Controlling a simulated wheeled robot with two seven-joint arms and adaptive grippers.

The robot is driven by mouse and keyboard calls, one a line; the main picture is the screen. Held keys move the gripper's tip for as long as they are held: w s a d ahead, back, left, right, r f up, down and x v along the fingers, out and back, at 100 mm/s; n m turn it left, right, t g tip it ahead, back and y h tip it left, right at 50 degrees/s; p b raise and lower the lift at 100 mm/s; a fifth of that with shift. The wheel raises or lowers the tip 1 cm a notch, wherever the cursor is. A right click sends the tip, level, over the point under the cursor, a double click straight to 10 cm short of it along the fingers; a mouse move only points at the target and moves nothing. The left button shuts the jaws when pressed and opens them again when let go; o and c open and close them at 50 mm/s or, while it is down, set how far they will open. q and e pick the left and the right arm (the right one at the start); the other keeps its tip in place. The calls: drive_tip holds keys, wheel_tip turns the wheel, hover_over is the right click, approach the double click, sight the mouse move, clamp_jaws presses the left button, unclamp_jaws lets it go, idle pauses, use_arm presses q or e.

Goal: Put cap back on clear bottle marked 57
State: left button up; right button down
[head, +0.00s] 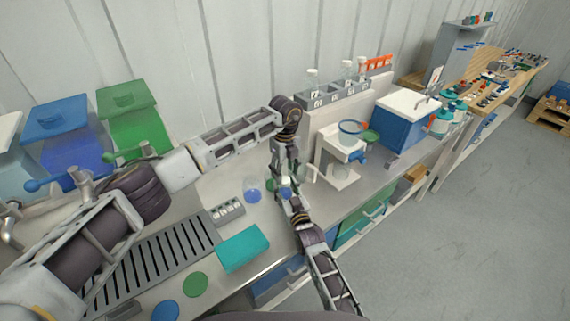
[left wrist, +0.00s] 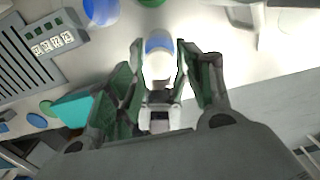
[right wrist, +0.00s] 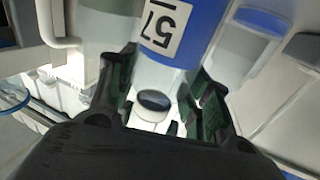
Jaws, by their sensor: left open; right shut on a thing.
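The clear bottle marked 57 (right wrist: 168,68) holds blue liquid, and its label is upside down in the right wrist view. My right gripper (right wrist: 160,92) is shut on this bottle, its fingers on either side near the shoulder; it also shows in the head view (head: 290,196). A pale cylinder with a dark round end (right wrist: 153,102) is at the bottle's top. I cannot tell whether it is the cap or the bare neck. My left gripper (left wrist: 159,45) is open above the bottle, its fingers on both sides of a white round top (left wrist: 158,66); in the head view (head: 286,172) details are small.
A blue-bottomed vessel (head: 252,191) stands left of the grippers, beside a labelled grey rack (head: 227,211). A teal box (head: 243,248) and a slotted drain (head: 165,262) lie nearer. A white stand (head: 342,160) is close on the right. Capped bottles stand on a back shelf (head: 345,92).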

sight(285, 179)
use_arm(q)
drive_tip(key=shift+f, duration=1.55)
drive_tip(key=c, duration=1.1)
drive_tip(key=shift+m, duration=1.7)
drive_tip(key=o, duration=1.1)
drive_tip(key=shift+o, duration=0.2)
drive_tip(key=shift+r, duration=0.15)
